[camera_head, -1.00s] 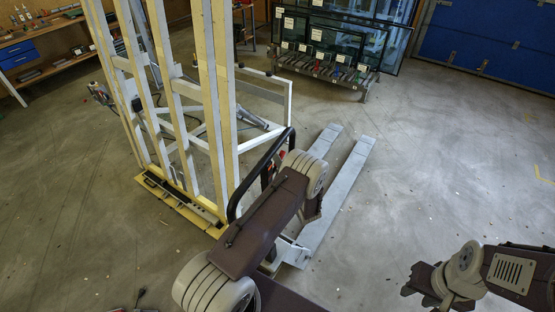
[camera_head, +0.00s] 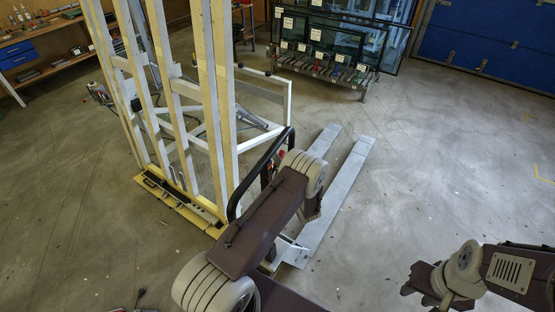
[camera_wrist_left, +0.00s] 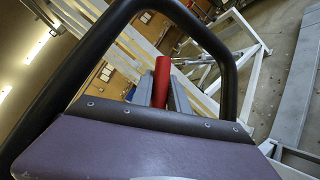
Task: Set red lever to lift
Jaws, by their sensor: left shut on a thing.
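The red lever (camera_wrist_left: 161,82) stands up between the two grey fingers of my left gripper (camera_wrist_left: 162,94) in the left wrist view, inside a black loop handle (camera_wrist_left: 228,75). My left gripper is shut on the lever. In the head view the black handle (camera_head: 233,205) belongs to a pallet truck with two pale forks (camera_head: 345,190). My left arm covers the gripper and most of the lever there. My right gripper (camera_head: 425,287) is at the lower right, away from the truck; its finger gap is not clear.
A tall pale frame (camera_head: 222,100) on a yellow base (camera_head: 180,207) stands close left of the truck. A rack with glass panes (camera_head: 330,45) is at the back. A workbench (camera_head: 40,38) is at the back left. The floor to the right is clear.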

